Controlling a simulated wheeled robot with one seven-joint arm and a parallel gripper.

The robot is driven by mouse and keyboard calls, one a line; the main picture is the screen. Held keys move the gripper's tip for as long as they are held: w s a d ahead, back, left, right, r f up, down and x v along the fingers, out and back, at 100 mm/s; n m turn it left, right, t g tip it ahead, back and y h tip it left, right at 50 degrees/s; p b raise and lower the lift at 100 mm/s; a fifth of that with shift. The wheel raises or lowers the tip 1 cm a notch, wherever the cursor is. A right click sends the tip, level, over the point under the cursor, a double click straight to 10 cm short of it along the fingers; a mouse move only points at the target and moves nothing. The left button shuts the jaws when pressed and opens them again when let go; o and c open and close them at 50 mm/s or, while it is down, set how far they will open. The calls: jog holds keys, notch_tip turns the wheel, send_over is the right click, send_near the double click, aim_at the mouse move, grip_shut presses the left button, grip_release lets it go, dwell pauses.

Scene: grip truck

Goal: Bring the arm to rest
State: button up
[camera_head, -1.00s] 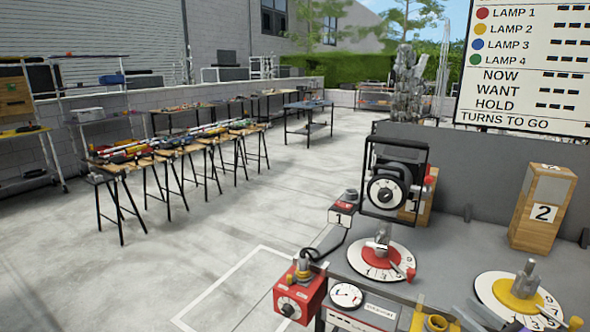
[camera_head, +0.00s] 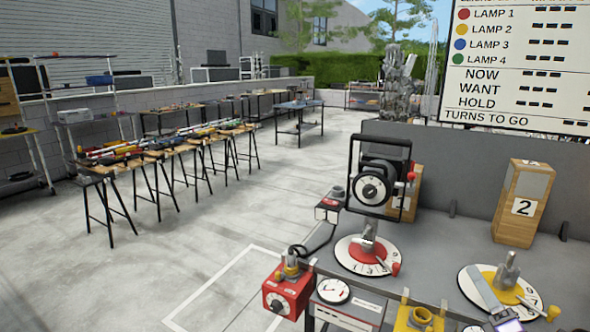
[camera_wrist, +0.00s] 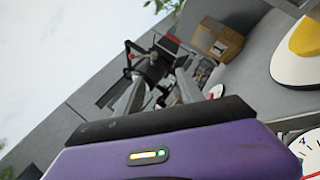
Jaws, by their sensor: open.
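My gripper (camera_wrist: 158,88) shows in the wrist view, with a purple body and two grey fingers. The fingers stand apart, and I see nothing held between them. Beyond them is the black-framed dial unit (camera_wrist: 150,64), apart from the fingers as far as I can tell. In the head view a grey and purplish part at the lower right, beside the yellow dial, may be my arm's end; I cannot tell for sure.
The grey bench carries a red-centred dial (camera_head: 367,254), a yellow-centred dial (camera_head: 490,274), the framed dial unit (camera_head: 372,188) and a wooden box marked 2 (camera_head: 523,207). A red control box (camera_head: 286,293) is at its front edge. Open floor (camera_head: 215,255) lies left.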

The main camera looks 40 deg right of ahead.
jog(key=a+f+m+g, duration=0.2)
jog(key=a+f+m, duration=0.1)
jog(key=a+m, duration=2.1)
jog(key=s+a+f+n+g+y, duration=0.1)
jog(key=s+a+y, duration=0.4)
jog(key=a, duration=0.6)
jog(key=s+a+f+n+g+y, duration=0.2)
jog(key=s+a+y, duration=0.3)
jog(key=a, duration=0.6)
jog(key=shift+s+a+y, duration=0.25)
jog(key=shift+s+y, duration=0.05)
jog(key=shift+s, duration=0.55)
